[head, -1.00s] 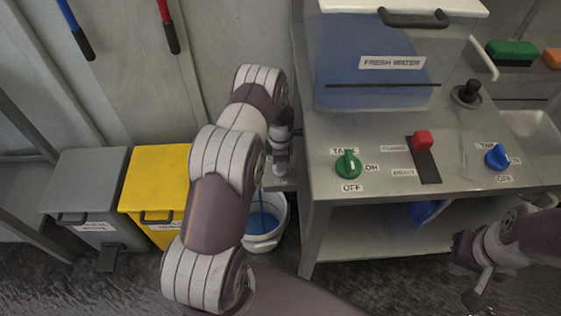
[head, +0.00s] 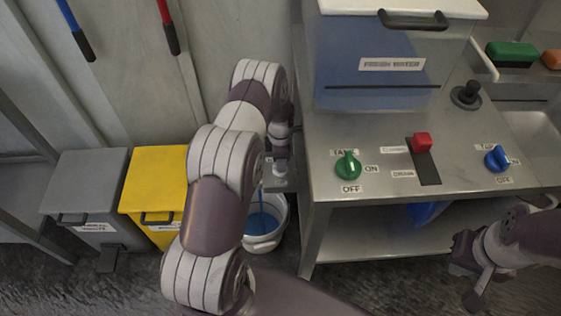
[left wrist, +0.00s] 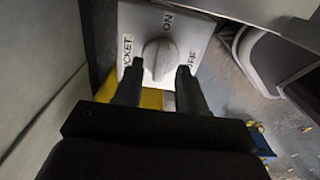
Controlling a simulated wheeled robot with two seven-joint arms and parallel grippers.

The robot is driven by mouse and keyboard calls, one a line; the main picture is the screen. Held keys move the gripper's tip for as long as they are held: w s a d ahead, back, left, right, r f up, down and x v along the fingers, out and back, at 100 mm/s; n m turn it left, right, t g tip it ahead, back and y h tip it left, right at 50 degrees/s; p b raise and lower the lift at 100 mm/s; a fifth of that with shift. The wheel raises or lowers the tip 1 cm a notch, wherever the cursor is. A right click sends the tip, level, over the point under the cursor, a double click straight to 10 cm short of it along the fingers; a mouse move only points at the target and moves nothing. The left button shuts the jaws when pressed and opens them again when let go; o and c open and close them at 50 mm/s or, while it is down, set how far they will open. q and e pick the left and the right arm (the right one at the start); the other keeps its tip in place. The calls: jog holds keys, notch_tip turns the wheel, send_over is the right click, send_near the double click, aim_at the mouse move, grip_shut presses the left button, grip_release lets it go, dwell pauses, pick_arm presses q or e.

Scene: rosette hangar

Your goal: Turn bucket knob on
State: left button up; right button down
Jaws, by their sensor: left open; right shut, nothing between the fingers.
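The bucket knob (left wrist: 159,60) is a pale grey dial on a light plate, with ON above it, OFF to its right and a partly covered label ending in CKET to its left. My left gripper (left wrist: 158,72) is open, its two dark fingertips at either side of the knob's lower part; I cannot tell whether they touch it. In the head view my left arm hides the knob. The white bucket (head: 281,232) stands on the floor below, with blue inside and a thin blue line above it. My right gripper (head: 470,275) is shut and empty at the lower right.
A steel counter (head: 320,130) carries a green tank knob (head: 348,166), a red slide switch (head: 422,142), a blue knob (head: 497,158) and a fresh water tank (head: 380,65). A grey bin (head: 85,185) and a yellow bin (head: 155,175) stand at the left.

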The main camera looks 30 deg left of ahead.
pick_arm(q)
notch_tip(320, 180, up, 11)
jog(key=p, duration=0.1)
jog(key=shift+s+f, duration=0.1)
dwell(0.4)
